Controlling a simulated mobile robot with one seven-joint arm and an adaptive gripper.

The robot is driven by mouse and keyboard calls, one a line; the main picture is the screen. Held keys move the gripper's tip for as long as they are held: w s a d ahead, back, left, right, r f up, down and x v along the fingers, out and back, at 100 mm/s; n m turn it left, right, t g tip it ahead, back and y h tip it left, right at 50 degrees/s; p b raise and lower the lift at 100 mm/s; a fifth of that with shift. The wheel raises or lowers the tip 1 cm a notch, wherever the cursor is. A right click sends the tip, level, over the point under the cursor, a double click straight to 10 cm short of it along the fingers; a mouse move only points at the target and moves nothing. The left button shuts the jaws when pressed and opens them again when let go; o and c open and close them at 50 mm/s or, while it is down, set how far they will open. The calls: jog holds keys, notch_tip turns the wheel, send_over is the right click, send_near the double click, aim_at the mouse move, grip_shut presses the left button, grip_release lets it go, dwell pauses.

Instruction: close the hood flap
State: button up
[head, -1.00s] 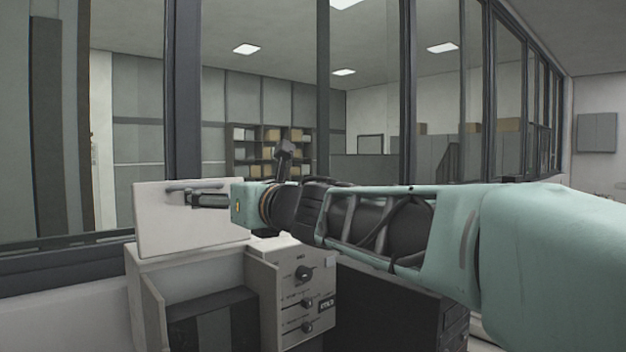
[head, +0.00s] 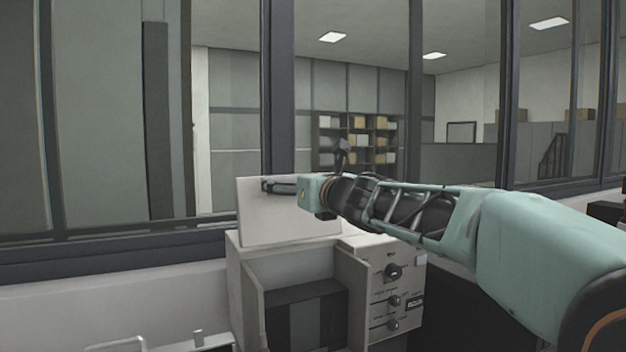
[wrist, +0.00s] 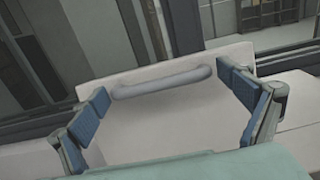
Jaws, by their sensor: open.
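The hood flap (head: 265,222) is a pale grey panel standing raised, leaning a little back, on top of the press (head: 238,285). In the wrist view the flap (wrist: 165,125) fills the middle, with a rounded grey bar handle (wrist: 163,83) across its upper part. My gripper (head: 268,186) is in front of the flap near its top edge. In the wrist view its blue-padded fingers (wrist: 165,98) are wide apart, one toward each end of the handle, with nothing clamped between them. In the head view my gripper hides most of the handle.
The press has a control panel with knobs (head: 392,285) at its right and an open front bay (head: 305,310). A dark-framed window wall (head: 277,100) stands close behind the flap. A metal handle and fittings (head: 125,343) show at lower left.

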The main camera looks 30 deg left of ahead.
jog(key=shift+c, duration=0.7)
jog(key=c, duration=1.2)
jog(key=shift+c, duration=0.2)
jog(key=shift+f+b, duration=0.2)
jog(key=shift+b, duration=0.6)
